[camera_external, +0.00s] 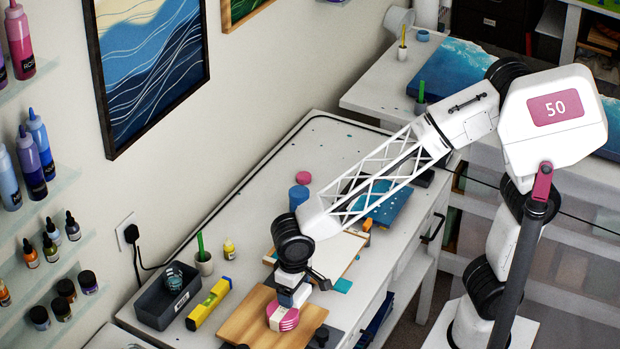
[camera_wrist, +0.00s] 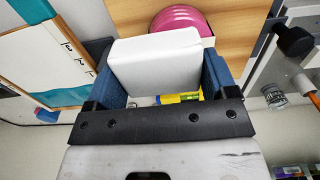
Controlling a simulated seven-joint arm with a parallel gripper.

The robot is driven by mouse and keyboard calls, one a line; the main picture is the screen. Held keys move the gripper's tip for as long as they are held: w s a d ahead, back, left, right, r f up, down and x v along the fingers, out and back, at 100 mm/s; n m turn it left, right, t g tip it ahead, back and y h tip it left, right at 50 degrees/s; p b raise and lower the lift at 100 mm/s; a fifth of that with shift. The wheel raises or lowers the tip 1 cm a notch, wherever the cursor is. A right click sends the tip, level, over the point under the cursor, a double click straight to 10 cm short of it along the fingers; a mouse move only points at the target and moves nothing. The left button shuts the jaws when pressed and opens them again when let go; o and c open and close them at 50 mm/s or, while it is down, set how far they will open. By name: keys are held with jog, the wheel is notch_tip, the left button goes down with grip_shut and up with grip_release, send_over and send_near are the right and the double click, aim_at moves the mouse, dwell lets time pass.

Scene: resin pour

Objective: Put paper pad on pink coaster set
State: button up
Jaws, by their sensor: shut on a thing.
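My gripper (camera_external: 292,295) is low over the wooden board, near the pink coaster set (camera_external: 283,317). In the wrist view its two blue fingers (camera_wrist: 163,72) are shut on the sides of a white, block-shaped paper pad (camera_wrist: 156,62). The pink coaster set is a round stack lying on the board; in the wrist view its edge (camera_wrist: 181,19) shows just beyond the pad, partly hidden by it. In the external view the pad is mostly hidden by the gripper. Whether the pad touches the coasters cannot be told.
The wooden board (camera_external: 245,322) lies at the table's near end. A yellow level (camera_external: 209,304), a dark bin (camera_external: 153,313) and a pot with a green marker (camera_external: 204,264) stand to its left. A framed white panel (camera_external: 342,250) lies behind. Blue and pink round things stand farther back.

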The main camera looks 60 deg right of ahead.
aim_at(279, 315)
jog(key=shift+w+a+f, duration=0.15)
jog(key=shift+w+a, duration=1)
jog(key=shift+w, duration=0.25)
jog(key=shift+f, duration=1.8)
jog(key=shift+f, duration=0.15)
jog(key=o, duration=0.8)
notch_tip(279, 315, up, 12)
jog(key=shift+r, duration=0.2)
